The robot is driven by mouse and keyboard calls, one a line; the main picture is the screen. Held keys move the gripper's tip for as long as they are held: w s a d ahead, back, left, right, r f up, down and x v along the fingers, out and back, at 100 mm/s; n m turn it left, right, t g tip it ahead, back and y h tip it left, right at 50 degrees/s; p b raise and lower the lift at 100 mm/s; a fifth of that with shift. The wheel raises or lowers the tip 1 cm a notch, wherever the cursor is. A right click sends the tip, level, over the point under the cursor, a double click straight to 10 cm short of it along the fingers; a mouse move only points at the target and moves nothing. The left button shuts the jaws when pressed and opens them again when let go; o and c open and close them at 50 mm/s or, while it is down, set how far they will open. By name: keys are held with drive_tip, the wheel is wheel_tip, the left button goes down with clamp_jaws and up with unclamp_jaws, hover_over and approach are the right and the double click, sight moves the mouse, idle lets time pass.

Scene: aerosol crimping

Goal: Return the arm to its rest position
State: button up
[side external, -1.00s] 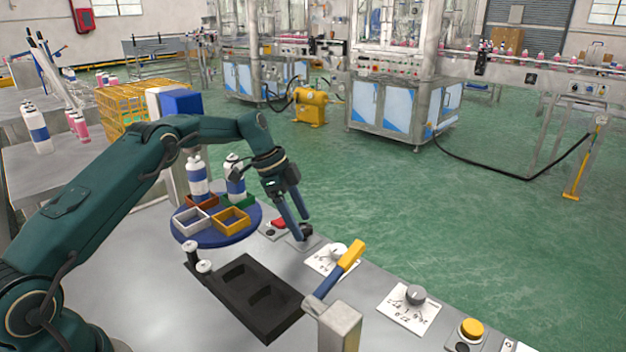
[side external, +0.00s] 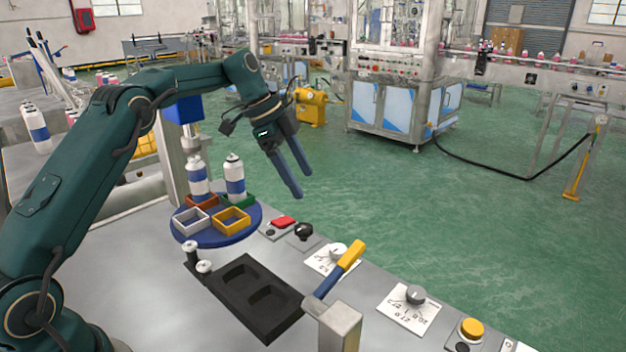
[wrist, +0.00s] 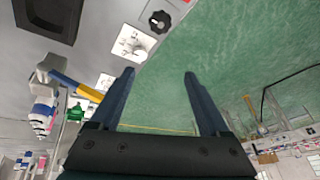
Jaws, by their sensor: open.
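My gripper (side external: 296,183) is open and empty. It hangs in the air above and to the right of the blue round turntable (side external: 215,238), with its fingers pointing down and to the right. In the wrist view my gripper (wrist: 160,75) has its two blue fingers well apart, with only green floor between them. Two white bottles with blue bands, a left one (side external: 197,178) and a right one (side external: 235,180), stand upright in frames on the turntable.
The turntable also holds an empty white frame (side external: 191,221) and an empty yellow frame (side external: 231,221). A black tray (side external: 257,298) with two recesses lies in front. A lever with a yellow handle (side external: 350,255), dials and a yellow button (side external: 472,328) line the table's right edge.

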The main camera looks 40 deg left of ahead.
drive_tip(key=s+d+r+n+t+y, duration=0.1)
drive_tip(key=s+d+r, duration=0.3)
drive_tip(key=s+r, duration=0.25)
drive_tip(key=s+d+r+n+t, duration=0.1)
drive_tip(key=s+d+r+n, duration=0.1)
drive_tip(key=s+d+r, duration=0.4)
drive_tip(key=s+a+f+n+y, duration=0.2)
drive_tip(key=s+f+n, duration=0.7)
drive_tip(key=s, duration=0.5)
wheel_tip(320, 180, down, 2)
drive_tip(key=shift+s+a, duration=0.4)
